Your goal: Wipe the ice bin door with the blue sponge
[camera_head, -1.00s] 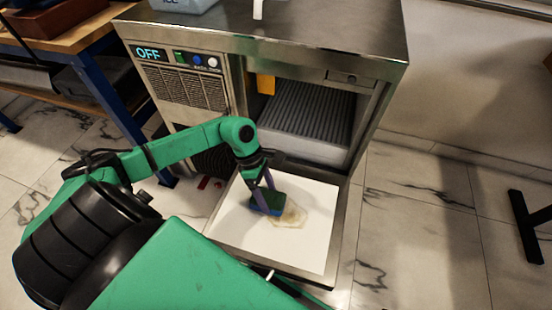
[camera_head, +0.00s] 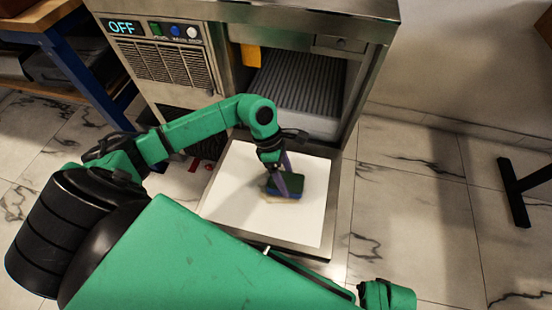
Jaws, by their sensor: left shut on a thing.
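The ice bin door (camera_head: 237,182) hangs open below the bin, its white inner face turned up inside a metal frame. My left gripper (camera_head: 286,186) is shut on the blue sponge (camera_head: 290,196), which has a dark green top. The sponge is over the right-middle of the white panel and looks to be resting on it. A faint tan stain (camera_head: 266,191) shows at the sponge's left edge; how far it runs under the sponge is hidden. My right gripper is out of view.
The ice machine (camera_head: 225,60) stands behind the door, its display reading OFF and its bin opening showing a ribbed grey inside. A blue-legged table (camera_head: 85,75) is at the left. A black stand foot (camera_head: 515,190) is at the right. The tiled floor between is clear.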

